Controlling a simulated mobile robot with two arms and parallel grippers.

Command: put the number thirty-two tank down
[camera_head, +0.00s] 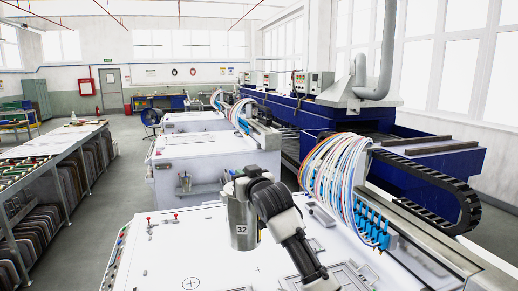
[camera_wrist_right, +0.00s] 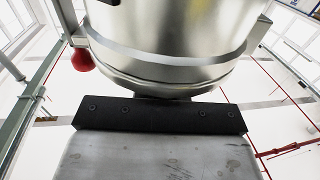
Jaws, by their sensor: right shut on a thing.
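The number thirty-two tank (camera_head: 242,222) is a silver metal cylinder with a "32" label on its front. In the head view it is upright over the white table top (camera_head: 185,253); I cannot tell whether its base touches the surface. My right gripper (camera_head: 243,185) is at the tank's upper part, shut on it, with my dark arm covering the tank's right side. In the right wrist view the tank (camera_wrist_right: 170,35) fills the upper middle, close against the dark gripper pad. My left gripper is not in view.
Coloured hoses (camera_head: 335,170) and blue nozzles (camera_head: 372,228) stand on the gantry right of the tank. Small red-topped fittings (camera_head: 150,222) are at the table's left. The white surface left of the tank is mostly clear. A rack (camera_head: 50,170) stands across the aisle.

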